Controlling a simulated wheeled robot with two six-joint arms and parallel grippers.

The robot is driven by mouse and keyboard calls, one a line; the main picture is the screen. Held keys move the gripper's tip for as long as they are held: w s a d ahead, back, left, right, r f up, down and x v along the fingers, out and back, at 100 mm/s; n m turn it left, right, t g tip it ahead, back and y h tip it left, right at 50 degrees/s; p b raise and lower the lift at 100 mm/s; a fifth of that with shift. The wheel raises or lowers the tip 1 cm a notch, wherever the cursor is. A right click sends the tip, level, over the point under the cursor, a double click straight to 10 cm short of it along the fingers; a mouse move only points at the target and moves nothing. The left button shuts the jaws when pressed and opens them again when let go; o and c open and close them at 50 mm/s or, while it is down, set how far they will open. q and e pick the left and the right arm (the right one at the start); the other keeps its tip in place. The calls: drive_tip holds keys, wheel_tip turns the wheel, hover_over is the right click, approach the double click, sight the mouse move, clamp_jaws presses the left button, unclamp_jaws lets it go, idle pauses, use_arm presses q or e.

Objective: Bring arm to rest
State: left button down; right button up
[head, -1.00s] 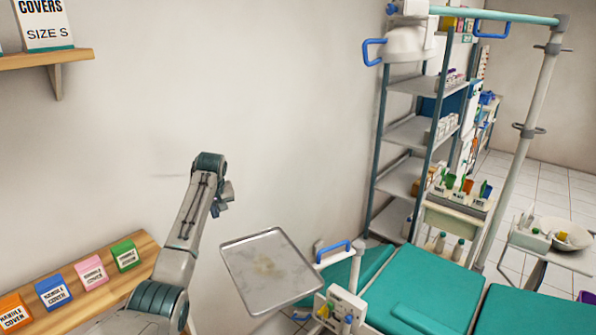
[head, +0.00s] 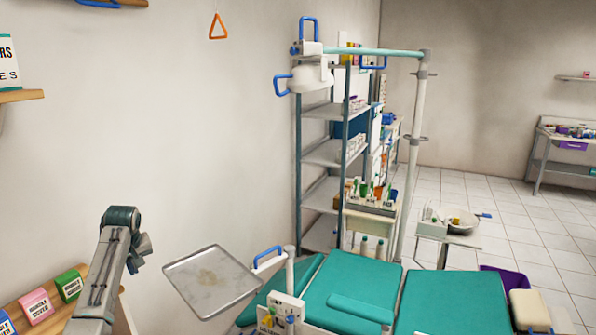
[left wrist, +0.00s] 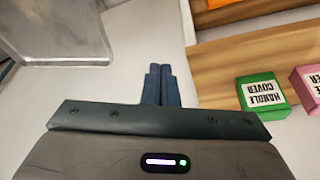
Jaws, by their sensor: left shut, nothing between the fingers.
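My left arm comes in from the lower left in the head view, bent at a dark green joint. My left gripper (head: 137,263) hangs beyond that joint, left of the metal tray and apart from it. In the left wrist view the two dark fingers (left wrist: 158,84) are together and hold nothing. They point over a pale surface, between the tray at upper left and the wooden shelf at right. My right gripper is not in view.
The metal tray (head: 208,281) is empty, beside the teal dental chair (head: 345,290). A wooden shelf (left wrist: 220,60) holds handle cover boxes, including a green one (left wrist: 262,92). A wall shelf (head: 20,96) is at far left. Open floor (head: 500,220) lies at right.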

use_arm(q)
drive_tip(key=s+d+f+m, duration=0.2)
drive_tip(key=s+f, duration=0.5)
drive_tip(key=f, duration=0.8)
drive_tip(key=s+d+f+m+g+b, duration=0.15)
drive_tip(key=s+f, duration=0.45)
drive_tip(key=f, duration=0.9)
drive_tip(key=s+d+f+m+t+p, duration=0.15)
drive_tip(key=s+f, duration=0.55)
drive_tip(key=f, duration=0.8)
drive_tip(key=s+d+f+m+g+h+b, duration=0.1)
drive_tip(key=s+d+f, duration=0.2)
drive_tip(key=s+f, duration=0.8)
drive_tip(key=s+d+f+m+g+b, duration=0.1)
drive_tip(key=s+d+f, duration=0.2)
drive_tip(key=s+f, duration=0.75)
drive_tip(key=s+d+f, duration=0.1)
drive_tip(key=s+d, duration=0.1)
drive_tip(key=s, duration=1.2)
drive_tip(key=s+d+m, duration=0.1)
drive_tip(key=s+d, duration=0.1)
drive_tip(key=s, duration=1.1)
drive_tip(key=shift+s+f+h, duration=0.35)
drive_tip(key=shift+h, duration=0.05)
